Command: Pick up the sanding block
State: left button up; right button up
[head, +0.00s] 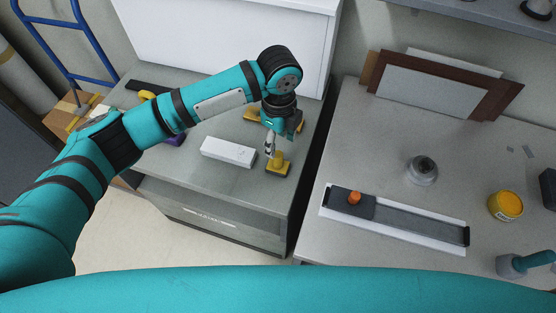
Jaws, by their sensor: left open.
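The sanding block (278,167), as I take it, is a small yellow block with a raised top and a dark underside. It sits near the front right corner of the grey cabinet top. My left gripper (270,149) points down from above, with its fingers right at the block's upper left side. The gripper is open. Whether a finger touches the block I cannot tell. My right gripper is out of view.
A white box (228,152) lies just left of the block. Another yellow item (254,116) is partly hidden behind my gripper. A dark gap separates the cabinet from the right table, which holds a long dark tray (410,224), a grey round object (422,170) and a yellow tin (505,205).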

aim_at(278, 154)
pick_arm(q)
jog(key=shift+f, duration=0.9)
jog(key=shift+s+f+p, duration=0.15)
jog(key=shift+f+p, duration=0.35)
jog(key=shift+f, duration=0.1)
jog(key=f, duration=0.1)
jog(key=f+p, duration=0.1)
jog(key=f, duration=0.1)
jog(key=shift+s+a+f, duration=0.1)
jog(key=shift+s+f, duration=0.15)
jog(key=shift+f, duration=0.45)
grip_shut()
